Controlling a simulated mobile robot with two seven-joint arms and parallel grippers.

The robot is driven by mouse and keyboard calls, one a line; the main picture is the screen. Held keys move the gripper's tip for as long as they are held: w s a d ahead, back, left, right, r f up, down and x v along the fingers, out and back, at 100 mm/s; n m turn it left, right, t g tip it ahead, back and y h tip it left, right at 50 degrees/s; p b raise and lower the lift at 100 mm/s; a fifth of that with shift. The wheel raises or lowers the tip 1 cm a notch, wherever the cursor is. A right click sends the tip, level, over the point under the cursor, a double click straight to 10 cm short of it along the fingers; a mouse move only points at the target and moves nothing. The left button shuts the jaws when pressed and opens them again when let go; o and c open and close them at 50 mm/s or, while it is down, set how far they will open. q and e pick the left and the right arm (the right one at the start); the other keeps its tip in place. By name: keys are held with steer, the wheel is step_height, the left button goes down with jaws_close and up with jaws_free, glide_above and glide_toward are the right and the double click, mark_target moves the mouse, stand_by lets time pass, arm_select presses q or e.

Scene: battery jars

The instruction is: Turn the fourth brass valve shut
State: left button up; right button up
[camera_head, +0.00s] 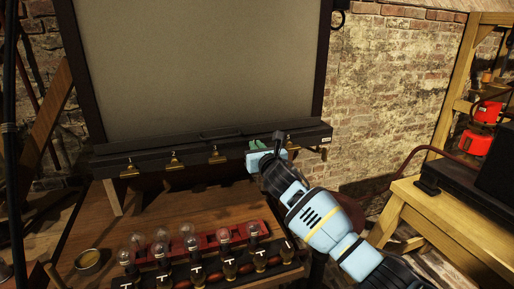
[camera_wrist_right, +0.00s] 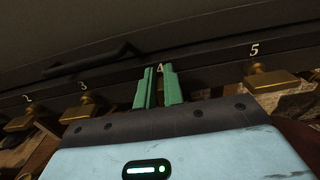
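A row of small brass valves hangs along the front of a black rail (camera_head: 225,143). In the head view I see the first (camera_head: 129,170), second (camera_head: 173,162) and third valve (camera_head: 216,156). The fifth valve (camera_wrist_right: 270,78) shows right of my right gripper in the wrist view. The fourth valve is hidden behind my right gripper (camera_head: 257,145). In the wrist view the green fingers of this gripper (camera_wrist_right: 159,84) point at the rail just below the number 4 (camera_wrist_right: 160,67), with a narrow gap between them. Whether they touch the valve cannot be seen. My left gripper is not in view.
Below the rail is a wooden table (camera_head: 100,225) with a red strip (camera_head: 205,241) of glass bulbs and a row of small dark switches. A brass dish (camera_head: 88,262) sits at its left. A wooden bench (camera_head: 440,210) with a dark box stands at the right.

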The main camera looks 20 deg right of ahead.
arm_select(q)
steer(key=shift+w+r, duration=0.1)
arm_select(e)
jaws_close()
steer(key=shift+d+m+p, duration=0.25)
steer(key=shift+m+p, duration=0.05)
steer(key=shift+m, duration=0.7)
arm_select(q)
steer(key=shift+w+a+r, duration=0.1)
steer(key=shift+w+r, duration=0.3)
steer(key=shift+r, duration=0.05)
arm_select(e)
steer(key=shift+d+f+m, duration=0.3)
steer(key=shift+f+m, duration=0.15)
steer(key=shift+m, duration=2.2)
steer(key=shift+d+f+m, duration=0.35)
steer(key=shift+f+m, duration=0.1)
steer(key=shift+m, duration=2.25)
steer(key=shift+d+f+m, duration=0.3)
steer(key=shift+f+m, duration=0.15)
steer(key=shift+m, duration=2.2)
steer(key=o, duration=0.7)
jaws_free()
steer(key=shift+c, duration=0.2)
